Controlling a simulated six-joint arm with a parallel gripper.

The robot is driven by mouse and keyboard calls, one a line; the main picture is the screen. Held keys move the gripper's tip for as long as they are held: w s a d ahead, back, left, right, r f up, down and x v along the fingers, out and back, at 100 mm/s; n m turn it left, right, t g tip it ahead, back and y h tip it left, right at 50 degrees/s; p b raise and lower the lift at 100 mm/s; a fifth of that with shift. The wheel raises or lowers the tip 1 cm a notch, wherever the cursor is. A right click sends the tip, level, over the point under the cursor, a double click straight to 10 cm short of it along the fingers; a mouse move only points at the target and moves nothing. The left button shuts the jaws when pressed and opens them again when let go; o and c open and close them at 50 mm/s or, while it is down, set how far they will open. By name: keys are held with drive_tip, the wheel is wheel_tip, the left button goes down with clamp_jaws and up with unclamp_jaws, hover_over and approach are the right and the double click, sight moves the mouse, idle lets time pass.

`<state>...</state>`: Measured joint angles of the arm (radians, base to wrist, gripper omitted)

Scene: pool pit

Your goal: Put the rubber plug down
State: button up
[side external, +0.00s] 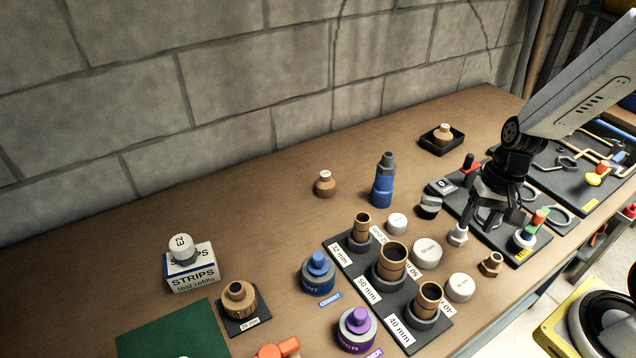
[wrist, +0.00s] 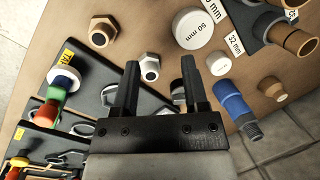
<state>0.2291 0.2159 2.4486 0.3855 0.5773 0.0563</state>
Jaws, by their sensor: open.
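My gripper (wrist: 157,78) is open and empty, its two dark fingers apart. In the side view my gripper (side external: 484,214) is low over the near edge of the black tool mat. A grey hex-based fitting (side external: 458,235) stands close to the fingertips; it also shows just beyond them in the wrist view (wrist: 149,67). A tan round plug (side external: 325,184) with a pale marked top stands upright on the bench, well left of my gripper. Another tan plug (side external: 443,133) sits in a small black tray at the back. I cannot tell which is the rubber plug.
A black and white cylinder (side external: 430,205) and a blue fitting (side external: 383,180) stand left of my gripper. White caps (side external: 427,253) and a brass hex fitting (side external: 490,264) are nearby. A black stand (side external: 367,279) holds brown pipe stubs.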

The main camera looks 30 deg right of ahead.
drive_tip(key=shift+w+a+r+n+t+h, duration=0.2)
drive_tip(key=shift+a+r+n+t+h, duration=0.35)
drive_tip(key=shift+n, duration=0.65)
drive_tip(key=shift+w+a+r+n+t+h, duration=0.35)
drive_tip(key=shift+r+n, duration=0.25)
drive_tip(key=shift+n, duration=0.6)
drive_tip(key=shift+w+a+r+n+t+h, duration=0.1)
drive_tip(key=shift+a+r+n+t+h, duration=0.35)
drive_tip(key=shift+n, duration=0.75)
